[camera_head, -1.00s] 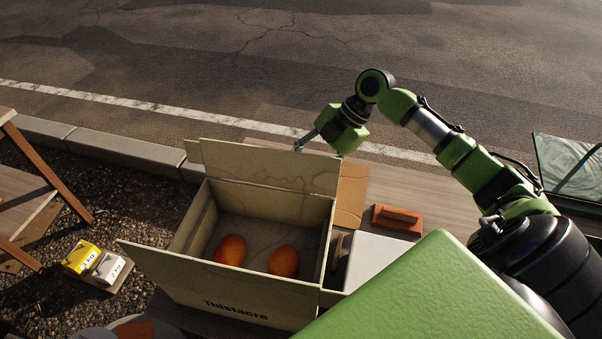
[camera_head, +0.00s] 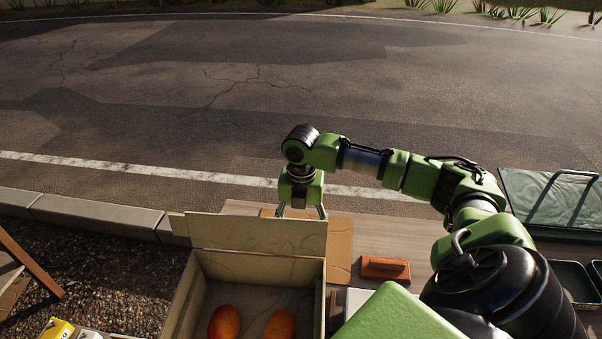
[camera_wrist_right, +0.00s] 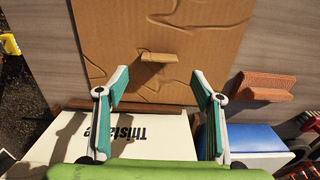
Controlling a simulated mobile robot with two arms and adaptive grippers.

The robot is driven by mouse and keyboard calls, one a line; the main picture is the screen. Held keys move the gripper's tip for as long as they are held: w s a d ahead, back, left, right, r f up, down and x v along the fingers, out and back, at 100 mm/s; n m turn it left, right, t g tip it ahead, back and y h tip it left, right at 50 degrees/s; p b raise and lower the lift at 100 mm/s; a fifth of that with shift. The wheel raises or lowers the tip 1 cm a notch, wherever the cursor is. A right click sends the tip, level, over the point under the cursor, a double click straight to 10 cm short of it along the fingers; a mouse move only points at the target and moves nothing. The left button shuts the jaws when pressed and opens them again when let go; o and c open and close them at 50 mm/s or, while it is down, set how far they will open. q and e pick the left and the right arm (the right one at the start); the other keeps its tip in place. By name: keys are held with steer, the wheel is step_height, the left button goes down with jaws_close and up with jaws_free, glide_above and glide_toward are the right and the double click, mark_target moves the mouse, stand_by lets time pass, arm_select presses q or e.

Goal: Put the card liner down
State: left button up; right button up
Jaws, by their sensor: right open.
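The card liner (camera_head: 338,245) is a flat brown cardboard sheet lying on the wooden surface behind the open carton; the carton's back flap hides part of it. In the right wrist view the liner (camera_wrist_right: 205,35) fills the upper middle, with a small raised tab (camera_wrist_right: 160,57). My right gripper (camera_head: 301,214) points down above the liner, behind the carton flap. Its fingers (camera_wrist_right: 158,80) are open and empty, spread to either side of the tab and apart from it. My left gripper is not in view.
The open carton (camera_head: 257,268) holds two orange-red mangoes (camera_head: 224,322). A reddish-brown block (camera_head: 385,269) lies right of the liner. A blue-and-white box (camera_wrist_right: 255,138) stands beside the printed carton side. Green trays (camera_head: 572,281) are at the far right.

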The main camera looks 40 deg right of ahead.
steer(key=shift+w+d+f+p, duration=0.1)
steer(key=shift+f+p, duration=0.1)
steer(key=shift+f, duration=0.75)
steer(key=shift+w+d+f+p, duration=0.15)
steer(key=shift+f+p, duration=0.05)
steer(key=shift+f, duration=0.8)
steer(key=shift+w+d+f+p, duration=0.1)
steer(key=shift+f+p, duration=0.1)
steer(key=shift+f, duration=0.75)
steer(key=c, duration=1.2)
steer(key=shift+o, duration=0.2)
steer(key=shift+w+d+r+b, duration=0.2)
steer(key=shift+r+b, duration=0.25)
steer(key=shift+r, duration=0.05)
step_height(320, 180, up, 6)
steer(key=shift+r+b, duration=0.1)
steer(key=shift+b, duration=0.45)
steer(key=w+d+b, duration=0.6)
steer(key=w+d, duration=0.6)
steer(key=d, duration=0.3)
